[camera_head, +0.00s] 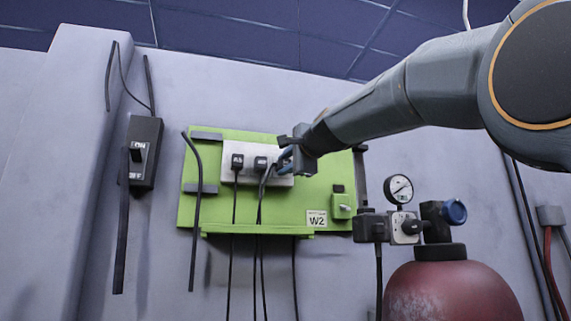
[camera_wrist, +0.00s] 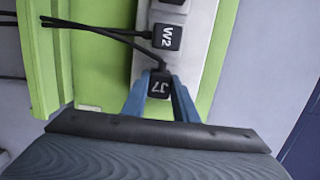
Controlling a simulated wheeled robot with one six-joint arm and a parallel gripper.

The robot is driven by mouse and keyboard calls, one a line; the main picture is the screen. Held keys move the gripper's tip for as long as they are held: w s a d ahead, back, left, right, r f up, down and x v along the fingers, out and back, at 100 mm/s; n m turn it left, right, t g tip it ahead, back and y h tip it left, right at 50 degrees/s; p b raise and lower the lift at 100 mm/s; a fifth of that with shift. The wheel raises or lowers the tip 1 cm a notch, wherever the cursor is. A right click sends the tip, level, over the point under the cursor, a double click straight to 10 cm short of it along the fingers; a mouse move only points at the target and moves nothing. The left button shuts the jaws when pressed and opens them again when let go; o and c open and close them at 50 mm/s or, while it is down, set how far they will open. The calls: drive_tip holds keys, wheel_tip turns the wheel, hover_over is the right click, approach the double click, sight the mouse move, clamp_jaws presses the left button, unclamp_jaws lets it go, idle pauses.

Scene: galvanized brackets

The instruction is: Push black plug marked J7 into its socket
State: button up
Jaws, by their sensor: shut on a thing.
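The black plug marked J7 (camera_wrist: 159,85) is between the blue fingers of my gripper (camera_wrist: 160,92) in the wrist view. My gripper is shut on it, at the face of the white socket strip (camera_wrist: 197,40). The strip also shows in the head view (camera_head: 226,151), mounted on a green panel (camera_head: 270,207). In the head view my gripper (camera_head: 287,158) is at the strip's right part and hides the J7 plug. Whether the plug is seated in its socket or just in front of it cannot be told.
A black plug marked W2 (camera_wrist: 167,37) sits in the strip beside J7. Another plug (camera_head: 237,161) is at the strip's left end. Black cables hang below. A switch box (camera_head: 144,152) is on the left; a gauge (camera_head: 398,189) and red tank (camera_head: 450,292) are on the right.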

drive_tip(key=shift+w, duration=0.25)
drive_tip(key=o, duration=1.1)
drive_tip(key=shift+c, duration=0.2)
drive_tip(key=b+v, duration=0.3)
drive_tip(key=v, duration=0.5)
drive_tip(key=shift+a, duration=0.15)
